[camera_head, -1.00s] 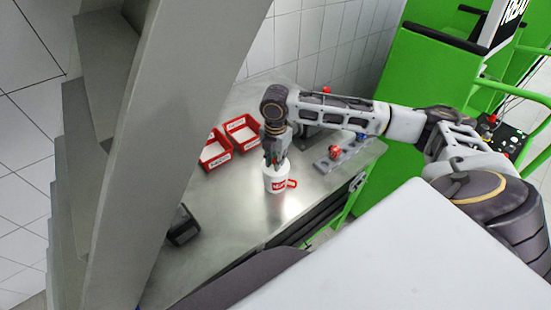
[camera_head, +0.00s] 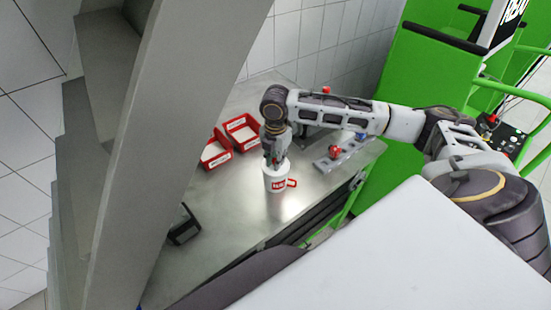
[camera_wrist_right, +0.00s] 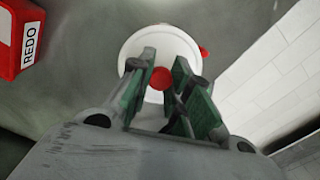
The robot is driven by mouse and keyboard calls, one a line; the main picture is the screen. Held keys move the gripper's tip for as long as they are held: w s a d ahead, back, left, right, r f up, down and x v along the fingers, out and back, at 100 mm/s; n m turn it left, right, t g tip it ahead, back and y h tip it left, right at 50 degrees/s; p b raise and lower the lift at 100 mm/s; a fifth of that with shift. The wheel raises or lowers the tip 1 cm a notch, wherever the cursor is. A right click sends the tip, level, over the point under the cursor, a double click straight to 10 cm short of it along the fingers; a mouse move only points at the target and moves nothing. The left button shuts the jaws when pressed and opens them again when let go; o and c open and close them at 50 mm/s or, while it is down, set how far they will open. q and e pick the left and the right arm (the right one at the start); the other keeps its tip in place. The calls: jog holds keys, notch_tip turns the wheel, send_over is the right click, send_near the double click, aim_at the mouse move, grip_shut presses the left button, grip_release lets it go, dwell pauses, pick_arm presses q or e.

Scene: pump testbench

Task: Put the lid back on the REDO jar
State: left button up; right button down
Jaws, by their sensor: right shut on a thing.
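The white jar (camera_head: 276,184) with a red label and a red side handle (camera_head: 291,183) stands upright on the metal bench. My right gripper (camera_head: 275,162) points down at its top. In the right wrist view my right gripper (camera_wrist_right: 163,82) is shut on the red knob (camera_wrist_right: 161,78) of the round white lid (camera_wrist_right: 135,48). The lid is over the jar mouth; whether it rests fully on the rim is hard to tell. The jar handle shows past the lid in the wrist view (camera_wrist_right: 204,52). My left gripper is not in view.
Two red bins (camera_head: 216,157) (camera_head: 242,136) stand behind the jar on the bench (camera_head: 230,208). A grey rack (camera_head: 338,158) with a red-topped part (camera_head: 334,151) is to the right. A black object (camera_head: 183,226) sits near the left edge. The bench in front of the jar is clear.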

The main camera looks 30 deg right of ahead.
dwell(0.8)
jog(key=c, duration=1.3)
grip_release()
jog(key=shift+o, duration=0.2)
jog(key=o, duration=0.5)
jog(key=shift+r, duration=0.1)
jog(key=shift+r, duration=3.35)
